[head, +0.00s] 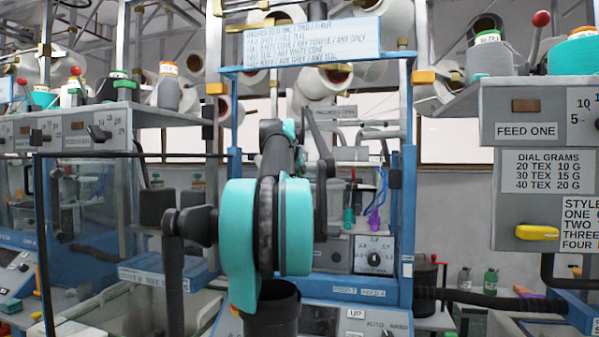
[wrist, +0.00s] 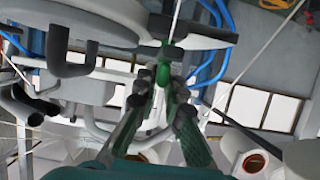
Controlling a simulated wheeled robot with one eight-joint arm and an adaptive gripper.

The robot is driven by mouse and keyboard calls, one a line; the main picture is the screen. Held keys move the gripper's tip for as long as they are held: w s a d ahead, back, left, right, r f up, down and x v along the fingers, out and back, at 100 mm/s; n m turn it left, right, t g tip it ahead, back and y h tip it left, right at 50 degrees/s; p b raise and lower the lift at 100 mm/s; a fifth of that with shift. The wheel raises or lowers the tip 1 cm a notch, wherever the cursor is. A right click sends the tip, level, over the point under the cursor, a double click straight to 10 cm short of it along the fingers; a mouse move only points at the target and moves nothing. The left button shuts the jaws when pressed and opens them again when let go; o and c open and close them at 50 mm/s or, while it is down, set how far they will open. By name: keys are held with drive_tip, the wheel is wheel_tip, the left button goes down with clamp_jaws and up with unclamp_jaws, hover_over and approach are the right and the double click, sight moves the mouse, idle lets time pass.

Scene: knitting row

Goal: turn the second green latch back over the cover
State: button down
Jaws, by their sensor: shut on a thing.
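My gripper (wrist: 163,92) shows in the wrist view with its green-padded fingers closed in around a small bright green piece (wrist: 163,74), which looks like a green latch. The piece sits at the fingertips, just below the edge of a grey plate (wrist: 205,42). More green shows at that edge, partly behind the piece. I cannot tell which latch in the row this is, or which part is the cover. In the head view my own arm stands in the middle and hides the gripper and the latches.
In the wrist view a large grey rounded housing (wrist: 95,22) with a dark hooked handle (wrist: 75,66) lies close on the left. Blue hoses (wrist: 222,65) run near the right finger. In the head view a blue frame (head: 407,180) and a dial box (head: 373,255) stand behind my arm.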

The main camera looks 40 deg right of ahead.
drive_tip(key=shift+n+t+y, duration=0.8)
drive_tip(key=shift+n, duration=0.1)
drive_tip(key=shift+n+t+y, duration=0.7)
drive_tip(key=shift+n+y, duration=0.3)
drive_tip(key=shift+n, duration=0.1)
drive_tip(key=shift+d+n+t+y, duration=0.1)
drive_tip(key=shift+n+t+y, duration=0.7)
drive_tip(key=shift+n+y, duration=1.2)
drive_tip(key=n+y, duration=0.4)
drive_tip(key=y, duration=0.1)
drive_tip(key=shift+n+g+y, duration=0.6)
drive_tip(key=shift+n+y, duration=0.9)
drive_tip(key=shift+y, duration=0.2)
